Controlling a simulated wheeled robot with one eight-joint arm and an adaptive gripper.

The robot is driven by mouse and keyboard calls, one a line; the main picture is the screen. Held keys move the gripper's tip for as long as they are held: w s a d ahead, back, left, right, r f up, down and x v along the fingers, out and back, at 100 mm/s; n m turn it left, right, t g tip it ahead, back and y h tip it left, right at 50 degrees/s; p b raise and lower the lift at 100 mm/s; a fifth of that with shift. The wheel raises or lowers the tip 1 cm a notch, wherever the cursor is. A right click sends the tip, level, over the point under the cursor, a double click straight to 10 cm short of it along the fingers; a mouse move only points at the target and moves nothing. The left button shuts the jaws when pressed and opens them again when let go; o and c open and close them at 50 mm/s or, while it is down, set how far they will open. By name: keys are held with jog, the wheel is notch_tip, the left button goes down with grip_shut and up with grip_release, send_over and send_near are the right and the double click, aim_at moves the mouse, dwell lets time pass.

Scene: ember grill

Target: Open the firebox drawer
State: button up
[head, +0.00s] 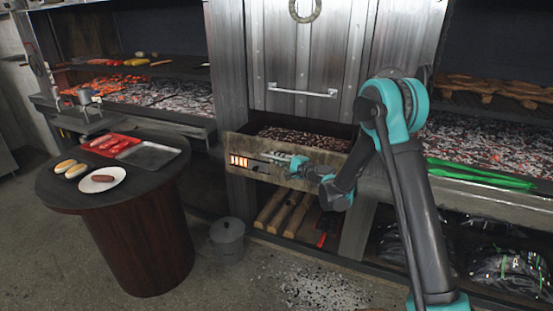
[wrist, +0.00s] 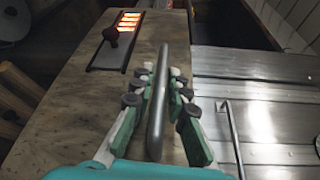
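The firebox drawer (head: 236,147) stands pulled out below the metal door of the grill, with dark coals showing inside. Its worn front panel (wrist: 75,110) has a glowing slotted window and a dark slider slot with a knob. My gripper (head: 292,165) is at the drawer front, at its bar handle. In the wrist view the grey handle (wrist: 158,105) runs lengthwise between the two fingers of my gripper (wrist: 162,82). A gap shows on each side of the handle, so the fingers look open around it.
A round dark table (head: 60,196) with food, a plate and trays stands at the left. A lidded grey pot (head: 228,236) sits on the floor below the drawer's left end. Firewood (head: 283,212) lies on the shelf beneath. Green tongs (head: 480,175) lie at the right.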

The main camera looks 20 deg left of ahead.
jog(key=o, duration=0.3)
jog(key=v, duration=1.2)
jog(key=shift+w, duration=0.1)
jog(key=s+d+f+n+g+h, duration=0.1)
jog(key=s+d+f+n+h, duration=0.1)
jog(key=s+d+h, duration=0.3)
jog(key=s+d+f+n+g+h, duration=0.1)
jog(key=s+d+h, duration=0.4)
jog(key=s+d, duration=0.9)
jog(key=s+d+f+n+g+h, duration=0.1)
jog(key=s+d+f+n+h, duration=0.2)
jog(key=s+d, duration=0.6)
jog(key=d+n+h, duration=0.1)
jog(key=d+h, duration=0.1)
jog(key=d, duration=1)
jog(key=shift+s+n+g, duration=0.25)
jog(key=shift+n+g, duration=0.05)
